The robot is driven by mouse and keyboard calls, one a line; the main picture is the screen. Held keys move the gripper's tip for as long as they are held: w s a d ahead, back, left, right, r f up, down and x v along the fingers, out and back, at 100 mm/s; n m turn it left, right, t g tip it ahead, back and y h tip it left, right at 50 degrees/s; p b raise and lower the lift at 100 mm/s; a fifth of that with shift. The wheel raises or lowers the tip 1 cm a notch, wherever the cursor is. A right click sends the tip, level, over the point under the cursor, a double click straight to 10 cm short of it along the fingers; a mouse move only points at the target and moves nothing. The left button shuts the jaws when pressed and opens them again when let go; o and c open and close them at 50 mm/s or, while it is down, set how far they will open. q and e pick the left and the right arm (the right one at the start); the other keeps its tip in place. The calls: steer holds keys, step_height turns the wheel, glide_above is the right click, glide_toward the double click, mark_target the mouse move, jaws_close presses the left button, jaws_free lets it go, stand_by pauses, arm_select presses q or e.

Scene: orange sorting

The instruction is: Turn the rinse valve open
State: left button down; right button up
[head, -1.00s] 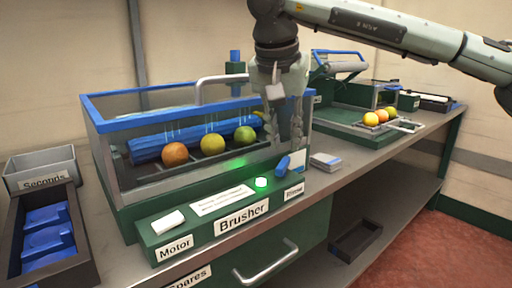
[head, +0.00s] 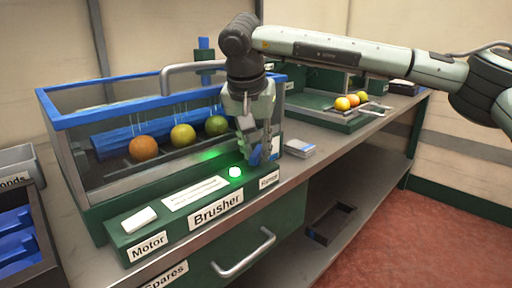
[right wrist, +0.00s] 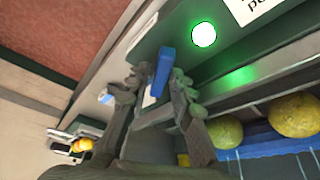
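The rinse valve is a blue lever (head: 255,156) at the right end of the green Brusher panel (head: 124,229), above the Rinse label (head: 269,179). My right gripper (head: 260,158) points down at it and partly hides it. In the right wrist view the blue lever (right wrist: 162,70) stands between the two fingertips of my right gripper (right wrist: 158,84). The fingers are apart, one on each side, with a visible gap; I cannot tell whether either touches the lever. My left gripper is not in view.
A lit green button (head: 235,172) is just left of the valve. The clear-walled brusher tank (head: 62,121) with oranges and running water stands behind. A small stack of cards (head: 300,149) lies on the bench right of the gripper. A green tray (head: 318,112) with fruit is farther back.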

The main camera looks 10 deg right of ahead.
steer(key=shift+c, duration=0.6)
jaws_close()
steer(key=shift+n+y, duration=0.3)
steer(key=shift+n, duration=0.4)
steer(key=n, duration=0.1)
steer(key=n+y, duration=0.1)
steer(key=n, duration=0.1)
steer(key=shift+d+r+n+p, duration=0.1)
steer(key=shift+d+n+p, duration=0.1)
steer(key=shift+n+p, duration=0.15)
steer(key=n+y, duration=0.2)
steer(key=n, duration=0.2)
steer(key=shift+p, duration=0.3)
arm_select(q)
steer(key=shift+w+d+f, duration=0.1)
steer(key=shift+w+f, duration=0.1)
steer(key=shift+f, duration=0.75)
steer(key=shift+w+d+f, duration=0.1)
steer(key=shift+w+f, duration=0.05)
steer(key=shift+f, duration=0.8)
arm_select(e)
steer(key=shift+d+n+y, duration=0.15)
steer(key=shift+n+y, duration=0.35)
steer(key=shift+n, duration=0.85)
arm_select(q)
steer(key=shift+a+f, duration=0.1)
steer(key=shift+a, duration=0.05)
arm_select(e)
steer(key=shift+g, duration=0.3)
